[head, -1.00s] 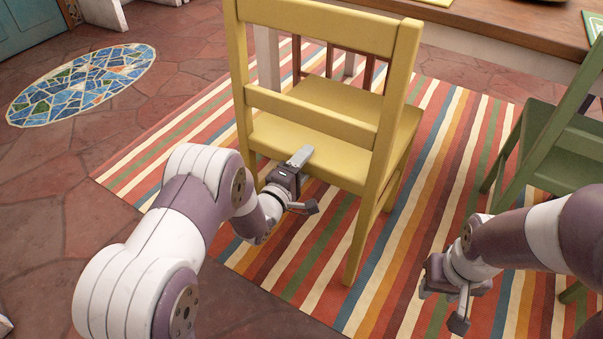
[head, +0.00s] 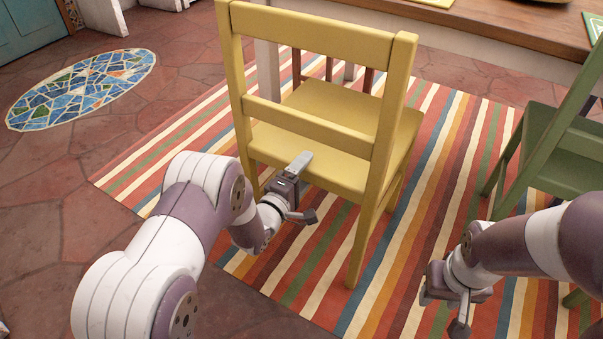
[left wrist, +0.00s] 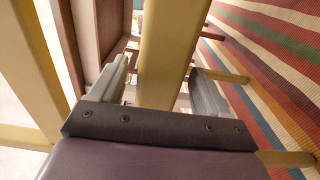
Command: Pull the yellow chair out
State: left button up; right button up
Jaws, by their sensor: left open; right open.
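The yellow chair (head: 318,37) stands upright on the striped rug, its slatted back toward me and its seat facing the counter. My left gripper (head: 302,185) is at the rear edge of the seat, below the lower back rail. In the left wrist view the open fingers (left wrist: 165,88) stand on either side of a yellow chair part (left wrist: 166,55). I cannot tell whether they touch it. My right gripper (head: 452,300) is open and empty over the rug, right of the chair.
A green chair (head: 565,150) stands to the right. The wooden counter (head: 490,22) is behind the yellow chair. The striped rug (head: 420,215) lies under both chairs. Stone floor (head: 60,190) with a mosaic oval (head: 82,88) is free at the left.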

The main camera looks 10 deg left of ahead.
pick_arm(q)
jog(key=p+v, duration=0.4)
jog(key=v, duration=0.8)
jog(key=s+a+f+m+g+y+p, duration=0.2)
jog(key=s+a+f+m+g+y, duration=0.25)
jog(key=f+m+g, duration=0.45)
jog(key=s+r+m+g+y+p, duration=0.1)
jog(key=s+r+m+g+p, duration=0.15)
jog(key=s+r+g, duration=0.35)
jog(key=s+r+m+g+y+p, duration=0.15)
jog(key=s+r+p, duration=0.3)
jog(key=r, duration=0.45)
notch_tip(320, 180, up, 50)
jog(key=d+m+p, duration=0.1)
jog(key=p, duration=4)
jog(key=shift+d+t+h+p, duration=0.3)
jog(key=shift+d+t+h, duration=0.05)
jog(key=shift+t+h, duration=0.1)
